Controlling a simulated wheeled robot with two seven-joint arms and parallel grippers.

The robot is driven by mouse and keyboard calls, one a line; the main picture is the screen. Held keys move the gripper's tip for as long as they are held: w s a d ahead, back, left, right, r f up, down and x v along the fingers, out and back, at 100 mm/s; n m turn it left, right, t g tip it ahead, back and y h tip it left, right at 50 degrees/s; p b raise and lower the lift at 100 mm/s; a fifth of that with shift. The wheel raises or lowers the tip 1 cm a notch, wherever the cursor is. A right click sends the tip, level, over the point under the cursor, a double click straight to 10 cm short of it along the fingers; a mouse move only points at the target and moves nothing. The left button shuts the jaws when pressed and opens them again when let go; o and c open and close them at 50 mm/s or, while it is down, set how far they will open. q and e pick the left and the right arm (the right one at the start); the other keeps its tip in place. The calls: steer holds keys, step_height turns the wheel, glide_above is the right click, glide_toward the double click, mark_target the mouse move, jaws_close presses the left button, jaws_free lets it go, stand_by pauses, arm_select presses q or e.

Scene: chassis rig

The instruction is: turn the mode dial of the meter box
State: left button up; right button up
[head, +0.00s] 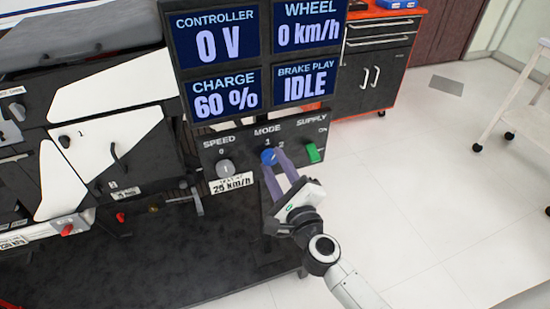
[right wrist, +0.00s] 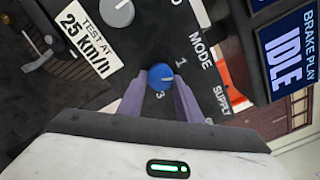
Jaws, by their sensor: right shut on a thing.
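The meter box (head: 240,147) stands in the middle of the head view, with a dark control panel under its screens. Its blue mode dial (head: 268,156) sits below the word MODE, with 1 and 2 printed near it. In the right wrist view the dial (right wrist: 161,75) shows a pale pointer line, and a 3 is printed beside it. My right gripper (head: 273,161) reaches up from the lower right. Its purple fingers (right wrist: 160,84) are shut on the dial, one on each side. My left gripper is not in view.
A grey speed knob (head: 225,168) is left of the dial, above a 25 km/h label (head: 231,183). A green supply switch (head: 312,152) is close on the right. The screens read 0 V, 0 km/h, 60 % and IDLE.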

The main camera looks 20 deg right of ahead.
steer(key=shift+r+n+p, duration=0.2)
steer(key=shift+n+p, duration=0.3)
steer(key=shift+n, duration=0.4)
steer(key=shift+n+p, duration=0.7)
steer(key=shift+n, duration=0.4)
steer(key=shift+f+n, duration=0.1)
steer(key=shift+n, duration=0.2)
steer(key=o, duration=1)
steer(key=shift+o, duration=0.2)
